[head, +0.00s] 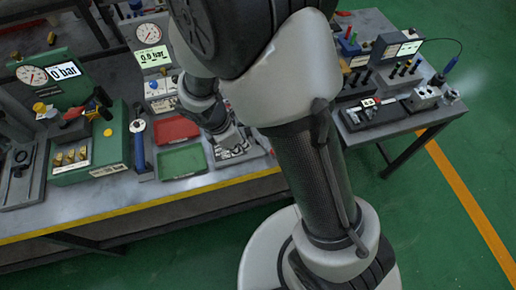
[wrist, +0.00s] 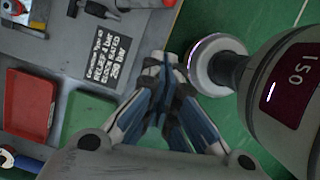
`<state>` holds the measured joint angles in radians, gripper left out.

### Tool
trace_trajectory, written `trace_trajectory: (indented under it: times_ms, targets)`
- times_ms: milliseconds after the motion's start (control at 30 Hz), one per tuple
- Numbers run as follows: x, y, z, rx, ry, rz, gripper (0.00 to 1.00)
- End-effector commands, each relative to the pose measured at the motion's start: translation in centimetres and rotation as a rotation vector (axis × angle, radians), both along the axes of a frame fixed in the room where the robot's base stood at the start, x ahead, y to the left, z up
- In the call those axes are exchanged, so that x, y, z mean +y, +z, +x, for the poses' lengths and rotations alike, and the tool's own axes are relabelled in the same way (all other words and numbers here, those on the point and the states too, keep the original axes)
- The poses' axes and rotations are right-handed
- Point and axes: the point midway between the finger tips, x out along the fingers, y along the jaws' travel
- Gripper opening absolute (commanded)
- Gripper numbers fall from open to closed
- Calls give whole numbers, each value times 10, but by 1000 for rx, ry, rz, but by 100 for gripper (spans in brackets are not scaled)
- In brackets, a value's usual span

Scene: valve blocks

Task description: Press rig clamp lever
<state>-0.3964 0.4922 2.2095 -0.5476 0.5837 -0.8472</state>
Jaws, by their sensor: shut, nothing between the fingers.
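A green test rig (head: 92,150) with a 0 bar display stands at the left of the bench in the head view. A black lever (head: 103,97) sticks up at its top, beside a small red part (head: 74,113); I take this for the clamp lever, but it is small and its exact position is hard to tell. My gripper (head: 238,147) is well to the right of the rig, over the bench near the trays. In the wrist view my gripper (wrist: 165,64) has its fingers together, with nothing between them. The lever cannot be made out in the wrist view.
A red tray (head: 177,128) and a green tray (head: 183,162) lie between the rig and my gripper. A blue-handled tool (head: 139,147) stands beside the rig. A black label card (wrist: 109,54) lies near my fingers. Another bench (head: 400,122) stands right, past a floor gap.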

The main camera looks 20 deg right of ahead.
Motion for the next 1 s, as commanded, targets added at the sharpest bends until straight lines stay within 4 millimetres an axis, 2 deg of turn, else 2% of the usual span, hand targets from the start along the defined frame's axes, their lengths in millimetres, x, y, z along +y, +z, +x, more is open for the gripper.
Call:
trace_trajectory:
  times_ms: [167,567,800,1000]
  targets:
    - [-6,-20,0,4,-1,-2,0]
    - [-30,-101,3,3,-2,-2,0]
    - [-61,-102,9,0,-4,1,0]
    - [-68,-102,10,1,-1,0,0]
